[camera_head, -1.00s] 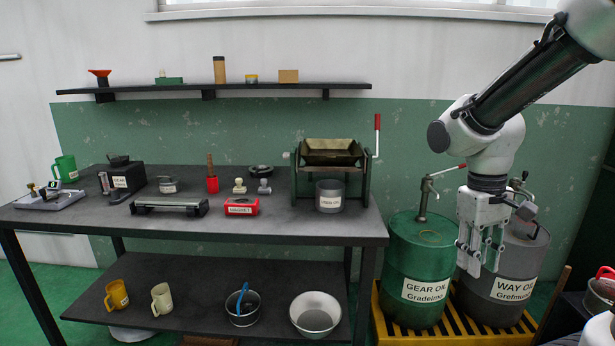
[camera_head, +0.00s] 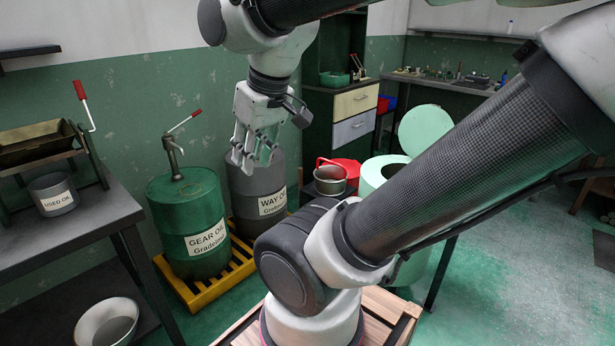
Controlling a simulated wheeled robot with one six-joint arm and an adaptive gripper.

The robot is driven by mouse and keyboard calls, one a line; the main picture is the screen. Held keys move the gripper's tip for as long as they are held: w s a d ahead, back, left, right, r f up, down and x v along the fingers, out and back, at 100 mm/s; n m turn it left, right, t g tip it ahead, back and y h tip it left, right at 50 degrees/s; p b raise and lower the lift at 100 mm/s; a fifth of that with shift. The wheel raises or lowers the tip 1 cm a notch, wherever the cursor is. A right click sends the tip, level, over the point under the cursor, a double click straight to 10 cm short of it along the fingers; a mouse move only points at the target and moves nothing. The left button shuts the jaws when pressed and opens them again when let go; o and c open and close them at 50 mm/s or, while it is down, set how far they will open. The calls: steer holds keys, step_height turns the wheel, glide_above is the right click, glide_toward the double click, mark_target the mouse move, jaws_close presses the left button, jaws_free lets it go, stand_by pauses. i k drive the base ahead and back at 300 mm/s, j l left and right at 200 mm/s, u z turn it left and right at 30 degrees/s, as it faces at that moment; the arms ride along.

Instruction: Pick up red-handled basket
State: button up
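A metal basket (camera_head: 330,181) with a red handle sits in the middle of the picture, right of the grey drum and left of the pale green bin. Part of what is beneath and behind it is hidden. My gripper (camera_head: 252,163) hangs with its fingers pointing down in front of the grey drum, left of the basket and apart from it. The fingers are spread with a gap between them, and nothing shows in them.
A green GEAR OIL drum (camera_head: 187,222) and a grey WAY OIL drum (camera_head: 257,190) stand on a yellow pallet (camera_head: 196,292). A pale green bin (camera_head: 374,180) with a raised lid stands right of the basket. A dark workbench (camera_head: 70,235) is at left.

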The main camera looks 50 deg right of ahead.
mark_target(329, 179)
steer(key=z, duration=1.6)
steer(key=i+j+u, duration=0.15)
steer(key=i, duration=0.55)
steer(key=i+j+u, duration=0.1)
steer(key=i, duration=0.55)
steer(key=j, duration=0.1)
